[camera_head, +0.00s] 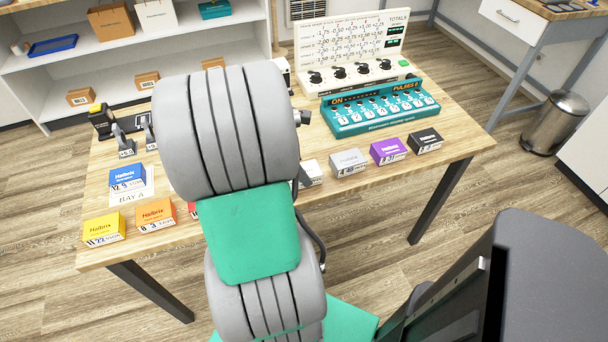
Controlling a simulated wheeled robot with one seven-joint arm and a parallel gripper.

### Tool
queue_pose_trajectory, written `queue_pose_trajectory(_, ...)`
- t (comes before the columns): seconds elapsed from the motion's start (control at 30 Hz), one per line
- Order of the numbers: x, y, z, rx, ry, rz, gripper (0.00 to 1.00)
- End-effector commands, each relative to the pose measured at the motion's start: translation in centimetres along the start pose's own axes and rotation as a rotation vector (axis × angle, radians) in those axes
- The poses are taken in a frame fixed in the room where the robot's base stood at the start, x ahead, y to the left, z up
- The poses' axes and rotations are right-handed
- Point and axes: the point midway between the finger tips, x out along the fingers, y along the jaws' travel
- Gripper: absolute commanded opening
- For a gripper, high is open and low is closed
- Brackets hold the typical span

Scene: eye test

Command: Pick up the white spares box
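A white box (312,173) stands near the front edge of the wooden table (455,135), just right of my arm. My grey and green arm covers its left part, so I see only its right part. Its label cannot be read. A light grey box (348,162) stands to its right. My arm reaches up across the middle of the table, and my gripper does not show, so I cannot see what it holds or how far it is from the white box.
Purple (388,150) and black (425,140) boxes stand farther right. Blue (127,178), yellow (103,229) and orange (156,214) boxes stand left; a red one (192,209) is mostly hidden. A teal switch panel (380,110) and white console (352,50) fill the back right.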

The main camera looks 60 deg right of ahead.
Motion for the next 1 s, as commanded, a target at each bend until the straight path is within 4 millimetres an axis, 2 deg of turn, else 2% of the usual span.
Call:
queue_pose_trajectory(0.03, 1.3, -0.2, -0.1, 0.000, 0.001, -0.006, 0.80)
queue_pose_trajectory(0.17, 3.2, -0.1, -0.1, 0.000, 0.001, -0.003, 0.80)
queue_pose_trajectory(0.4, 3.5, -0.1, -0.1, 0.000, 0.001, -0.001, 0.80)
queue_pose_trajectory(1.0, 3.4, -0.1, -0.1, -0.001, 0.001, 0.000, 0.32)
